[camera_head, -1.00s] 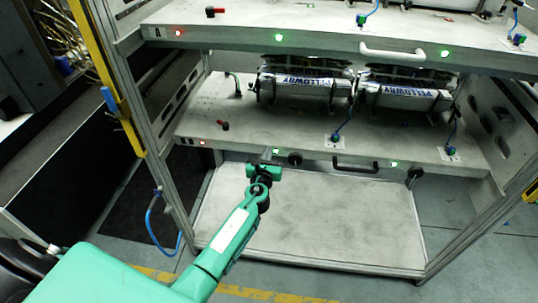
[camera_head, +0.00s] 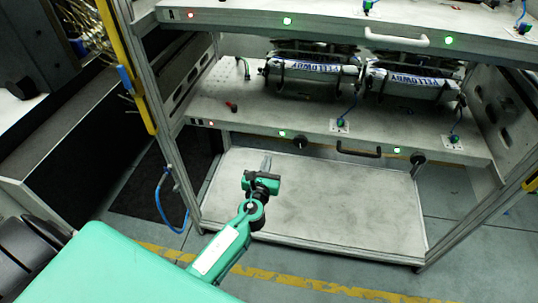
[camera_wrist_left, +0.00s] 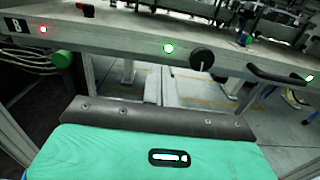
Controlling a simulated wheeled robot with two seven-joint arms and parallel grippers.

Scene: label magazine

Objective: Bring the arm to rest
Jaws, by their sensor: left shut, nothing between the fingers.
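My left arm, green, comes in from the lower left in the head view. Its gripper (camera_head: 266,161) is shut and empty, with its grey fingers pointing away from me. It appears in front of the bottom panel of the rack, below the edge of the middle shelf (camera_head: 250,116), and I see no contact with the rack. In the left wrist view, the green gripper body and its dark front bar fill the lower part, and the fingers cannot be made out. My right gripper does not show.
Two silver label magazines (camera_head: 312,70) (camera_head: 414,84) sit on the middle shelf. A black handle (camera_head: 358,150) and round black knobs (camera_head: 300,142) (camera_head: 418,158) are along its front edge. A blue hose (camera_head: 161,205) hangs by the left post. The floor in front is free.

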